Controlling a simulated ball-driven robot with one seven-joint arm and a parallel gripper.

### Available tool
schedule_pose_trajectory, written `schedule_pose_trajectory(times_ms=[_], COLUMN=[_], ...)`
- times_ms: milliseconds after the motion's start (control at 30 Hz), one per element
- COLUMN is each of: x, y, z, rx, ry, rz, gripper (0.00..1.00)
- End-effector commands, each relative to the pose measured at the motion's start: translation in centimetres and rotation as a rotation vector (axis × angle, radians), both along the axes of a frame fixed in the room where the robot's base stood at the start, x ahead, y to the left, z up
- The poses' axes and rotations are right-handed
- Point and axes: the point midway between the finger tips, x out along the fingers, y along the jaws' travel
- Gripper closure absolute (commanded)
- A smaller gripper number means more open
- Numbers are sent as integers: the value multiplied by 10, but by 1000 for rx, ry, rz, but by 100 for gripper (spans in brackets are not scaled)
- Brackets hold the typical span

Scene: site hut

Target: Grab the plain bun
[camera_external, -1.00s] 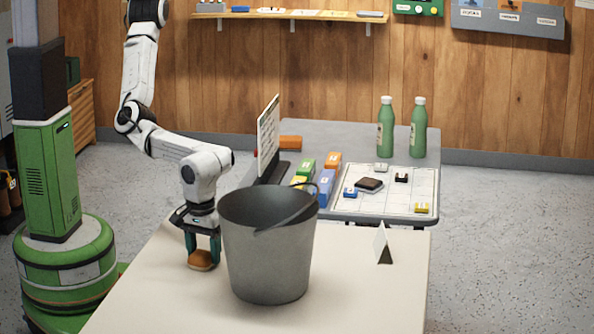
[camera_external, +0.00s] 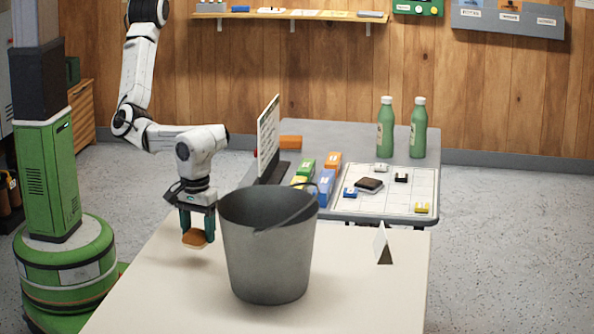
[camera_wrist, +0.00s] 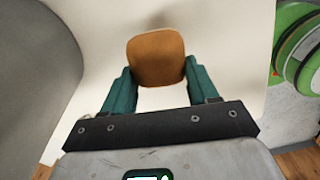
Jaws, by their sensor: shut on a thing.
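The plain bun (camera_external: 194,238) is brown on top with a paler underside. My gripper (camera_external: 196,230) is shut on it, with one green finger on each side. The bun hangs a little above the cream table (camera_external: 150,300), left of the grey bucket. In the wrist view the bun (camera_wrist: 156,58) sits between the two teal fingertips of my gripper (camera_wrist: 158,84), its smooth brown top showing no marks.
A large grey bucket (camera_external: 268,250) stands close to the right of my gripper. A small folded card (camera_external: 383,245) stands further right. Behind is a grey table (camera_external: 350,135) with coloured boxes, a white grid board (camera_external: 405,185) and two green bottles (camera_external: 385,130). The front of the cream table is clear.

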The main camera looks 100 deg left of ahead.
Motion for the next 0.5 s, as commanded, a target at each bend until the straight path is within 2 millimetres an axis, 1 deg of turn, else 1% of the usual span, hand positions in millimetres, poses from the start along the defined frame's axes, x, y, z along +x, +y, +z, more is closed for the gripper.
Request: schedule_pose_trajectory(times_ms=[33,200,267,300,333,367,500], x=[-7,-30,-41,-48,-54,-58,-75], y=[5,22,31,36,38,41,54], z=[12,43,47,51,61,65,73], rx=[-1,-2,0,0,0,0,-1], ry=[-6,-6,-5,-6,-2,-2,-1], rz=[-2,-2,-2,-3,-4,-5,-5], gripper=[72,72,72,72,72,72,72])
